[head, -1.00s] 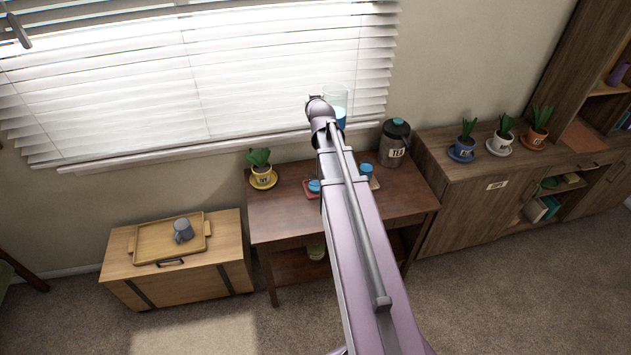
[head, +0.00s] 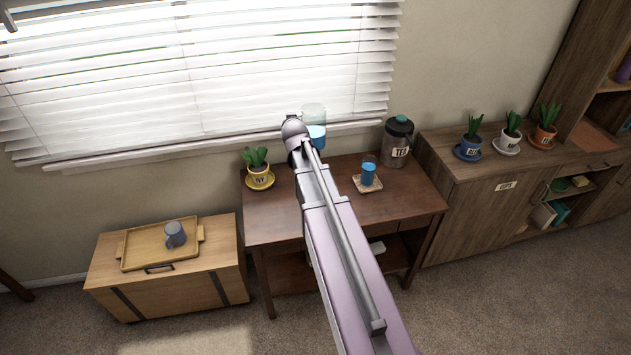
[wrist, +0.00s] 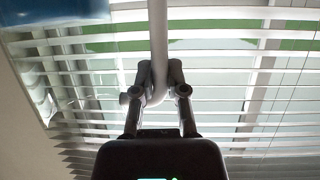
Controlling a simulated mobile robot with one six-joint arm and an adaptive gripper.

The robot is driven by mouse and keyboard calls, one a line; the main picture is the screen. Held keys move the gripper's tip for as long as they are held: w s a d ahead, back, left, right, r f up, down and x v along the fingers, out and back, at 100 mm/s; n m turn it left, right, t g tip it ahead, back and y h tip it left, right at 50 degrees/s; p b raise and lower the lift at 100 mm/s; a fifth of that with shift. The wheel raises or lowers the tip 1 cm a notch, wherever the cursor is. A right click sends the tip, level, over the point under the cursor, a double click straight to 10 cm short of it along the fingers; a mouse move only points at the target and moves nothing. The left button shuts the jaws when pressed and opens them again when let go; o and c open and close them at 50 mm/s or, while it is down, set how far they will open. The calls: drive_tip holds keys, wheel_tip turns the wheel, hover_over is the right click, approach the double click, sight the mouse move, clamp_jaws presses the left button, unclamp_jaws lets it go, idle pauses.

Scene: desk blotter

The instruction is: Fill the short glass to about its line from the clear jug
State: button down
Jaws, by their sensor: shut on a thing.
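The clear jug (head: 314,113) with blue liquid in its lower part is held up in front of the blinds in the head view, looking roughly upright. My gripper (wrist: 158,92) is shut on its pale handle (wrist: 157,35) in the wrist view. Part of the jug with blue liquid (wrist: 60,12) shows at that view's top left. In the head view my arm hides the gripper and part of the jug. A glass (head: 369,170) with blue liquid stands on a patterned coaster (head: 366,187) on the desk. A second glass is hidden behind my arm; I cannot tell which is shorter.
The dark desk (head: 415,197) also holds a yellow potted plant (head: 260,178) at left and a jug labelled TEA (head: 397,145) at back right. A chest with a tray (head: 135,250) and grey mug (head: 175,234) stands left. A cabinet (head: 480,195) with several potted plants stands right.

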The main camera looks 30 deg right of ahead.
drive_tip(key=w+a+f+b, duration=0.2)
drive_tip(key=a+f+b, duration=0.4)
drive_tip(key=f+b, duration=0.4)
drive_tip(key=w+a+f+b, duration=0.3)
drive_tip(key=a+f+b, duration=0.4)
drive_tip(key=f+b, duration=0.4)
drive_tip(key=shift+w+a+f+m+h+b, duration=0.2)
drive_tip(key=shift+a+f+m+h+b, duration=0.1)
drive_tip(key=shift+f, duration=0.3)
drive_tip(key=shift+r, duration=0.1)
drive_tip(key=s+d+r+m+t+y+p, duration=0.1)
drive_tip(key=d+r+m+y+p, duration=0.3)
drive_tip(key=d, duration=0.4)
drive_tip(key=shift+s+r+m+p, duration=0.65)
drive_tip(key=shift+r+m+p, duration=0.1)
drive_tip(key=shift+r+m, duration=0.25)
drive_tip(key=shift+s+d+r+m+t+y+p, duration=0.15)
drive_tip(key=shift+d+r+m+t+y+p, duration=0.1)
drive_tip(key=shift+d+r+m+p, duration=0.35)
drive_tip(key=shift+s+d+r+m+t+y+p, duration=0.1)
drive_tip(key=shift+d+r+m+t+y+p, duration=0.15)
drive_tip(key=shift+d+r+m, duration=0.25)
idle(2.3)
